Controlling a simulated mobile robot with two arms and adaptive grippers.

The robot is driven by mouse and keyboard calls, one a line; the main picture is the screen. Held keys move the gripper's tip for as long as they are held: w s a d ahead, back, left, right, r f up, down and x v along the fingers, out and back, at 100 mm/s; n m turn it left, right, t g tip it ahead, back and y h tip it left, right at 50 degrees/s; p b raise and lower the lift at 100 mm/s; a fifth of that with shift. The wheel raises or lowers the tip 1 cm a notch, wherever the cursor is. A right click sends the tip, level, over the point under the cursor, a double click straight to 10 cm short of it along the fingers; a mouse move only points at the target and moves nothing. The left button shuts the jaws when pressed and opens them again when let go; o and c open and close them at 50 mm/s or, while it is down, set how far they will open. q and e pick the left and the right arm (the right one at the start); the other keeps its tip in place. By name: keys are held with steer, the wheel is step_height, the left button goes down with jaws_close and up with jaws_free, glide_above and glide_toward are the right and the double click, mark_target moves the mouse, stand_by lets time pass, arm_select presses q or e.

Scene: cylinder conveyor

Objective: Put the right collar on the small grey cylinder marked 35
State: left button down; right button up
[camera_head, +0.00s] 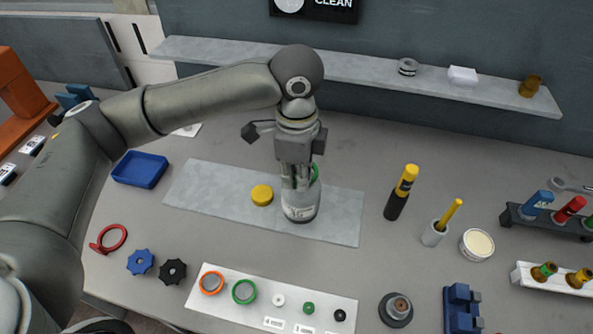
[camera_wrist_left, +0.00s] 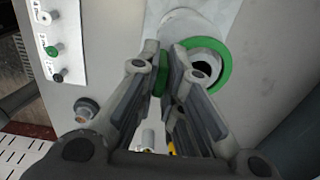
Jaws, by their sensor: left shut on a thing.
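The grey cylinder (camera_head: 299,208) stands upright on the pale grey mat, with a dark mark on its front too small to read surely. My left gripper (camera_head: 297,182) is above and against its upper part. A green collar (camera_head: 315,172) shows beside the fingers at the cylinder's top. In the left wrist view my left gripper (camera_wrist_left: 163,62) is shut on the rim of this green collar (camera_wrist_left: 223,68), whose opening shows a pale surface and a dark hole. Whether the collar is fully seated is hidden. My right gripper is in neither view.
A yellow round piece (camera_head: 262,194) lies on the mat (camera_head: 220,195) left of the cylinder. A white tray (camera_head: 225,307) in front holds an orange ring (camera_head: 211,283), a green ring (camera_head: 244,291) and small caps. A black-yellow marker (camera_head: 401,195) stands to the right. A blue tray (camera_head: 141,168) lies left.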

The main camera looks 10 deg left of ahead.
arm_select(q)
steer(key=shift+f, duration=0.75)
steer(key=c, duration=1.6)
jaws_free()
steer(key=shift+o, duration=0.5)
steer(key=shift+r, duration=0.1)
step_height(320, 180, up, 6)
steer(key=p, duration=0.8)
